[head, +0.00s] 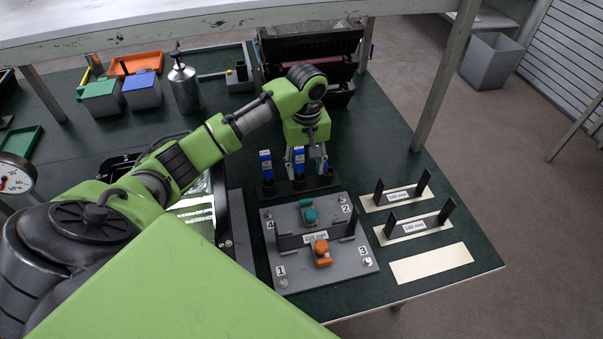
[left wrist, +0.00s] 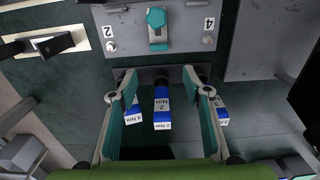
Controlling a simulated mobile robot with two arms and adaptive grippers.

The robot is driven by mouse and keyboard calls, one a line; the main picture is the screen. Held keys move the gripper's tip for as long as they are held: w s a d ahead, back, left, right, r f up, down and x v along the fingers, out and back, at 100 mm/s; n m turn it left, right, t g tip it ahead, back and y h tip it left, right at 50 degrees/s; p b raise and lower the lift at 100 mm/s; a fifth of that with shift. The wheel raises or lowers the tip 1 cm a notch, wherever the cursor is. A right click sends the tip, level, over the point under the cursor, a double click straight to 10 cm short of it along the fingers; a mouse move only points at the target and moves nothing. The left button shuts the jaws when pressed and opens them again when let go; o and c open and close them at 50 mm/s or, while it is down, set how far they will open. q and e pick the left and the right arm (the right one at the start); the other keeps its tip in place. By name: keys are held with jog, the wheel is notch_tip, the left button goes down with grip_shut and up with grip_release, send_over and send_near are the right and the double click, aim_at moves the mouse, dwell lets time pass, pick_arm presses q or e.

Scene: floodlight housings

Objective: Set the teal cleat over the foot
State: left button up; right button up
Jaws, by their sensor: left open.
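The teal cleat (head: 308,214) sits on the grey fixture plate (head: 277,267), behind the black 120 mm bracket (head: 315,237). It also shows at the top of the left wrist view (left wrist: 156,18), on a small grey block. I cannot make out whether it covers the bracket's foot. My left gripper (head: 300,165) points down over the black tool rack (head: 294,190) behind the plate, apart from the cleat. Its fingers (left wrist: 163,92) are open on either side of a blue 2 Nm driver (left wrist: 162,104); I cannot tell whether they touch it. My right gripper is out of view.
An orange cleat (head: 321,250) sits at the bracket's front side. Two more brackets (head: 402,194) (head: 414,226) stand on pale mats to the right; the front mat (head: 432,264) is empty. A metal bottle (head: 184,85) and bins stand at the back left. A shelf overhangs the bench's back.

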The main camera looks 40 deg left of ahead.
pick_arm(q)
notch_tip(320, 180, down, 12)
jog(key=shift+f+p, duration=0.1)
jog(key=shift+p, duration=0.6)
jog(key=shift+f, duration=0.5)
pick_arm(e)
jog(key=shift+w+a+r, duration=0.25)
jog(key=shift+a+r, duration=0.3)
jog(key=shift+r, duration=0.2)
pick_arm(q)
grip_shut()
